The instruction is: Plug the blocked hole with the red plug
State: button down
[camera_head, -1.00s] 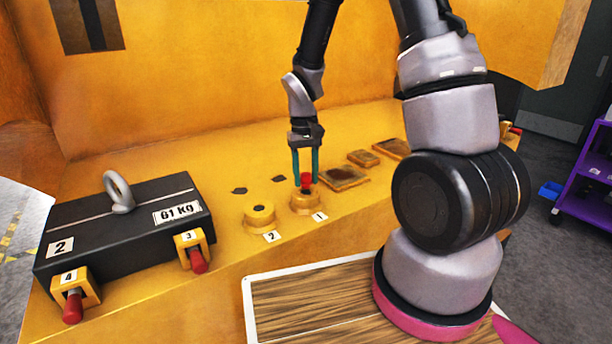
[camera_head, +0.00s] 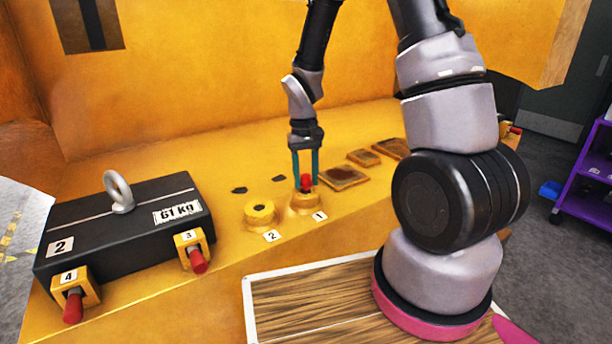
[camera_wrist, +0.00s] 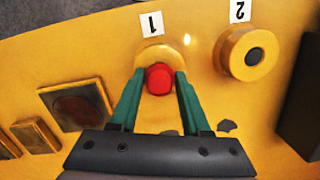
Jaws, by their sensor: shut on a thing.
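The red plug (camera_head: 306,182) is upright between the green fingers of my gripper (camera_head: 305,181), at the yellow round boss labelled 1 (camera_head: 305,200). In the wrist view the red plug (camera_wrist: 159,78) sits between the fingertips of my gripper (camera_wrist: 159,77), which is shut on it. The plug hides the hole of boss 1; how deep it sits cannot be told. The yellow boss labelled 2 (camera_head: 260,212) stands left of it with a dark hole in its top. In the wrist view boss 2 (camera_wrist: 245,53) shows at the upper right.
A black weight (camera_head: 130,230) marked 61 kg with a ring on top lies at left. Red-ended pins in yellow brackets labelled 3 (camera_head: 191,250) and 4 (camera_head: 76,290) stand in front of it. Rusty plates (camera_head: 344,178) lie right of boss 1.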

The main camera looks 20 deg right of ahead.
jog(key=shift+f, duration=0.75)
jog(key=shift+c, duration=1.4)
grip_release()
jog(key=r, duration=0.3)
jog(key=w+r, duration=0.1)
jog(key=r, duration=0.6)
jog(key=shift+w+r, duration=0.15)
jog(key=shift+r, duration=0.2)
jog(key=shift+r, duration=0.1)
jog(key=s+d+r+m+t+y, duration=0.1)
jog(key=s+d+r+m+t, duration=0.1)
jog(key=s+r, duration=0.6)
jog(key=s+d+r+m+t+y, duration=0.1)
jog(key=s+r+t, duration=0.5)
jog(key=r, duration=0.8)
jog(key=s+d+m, duration=0.1)
jog(key=d, duration=0.1)
jog(key=shift+s+d+m+t, duration=0.3)
jog(key=shift+s+d+m, duration=0.1)
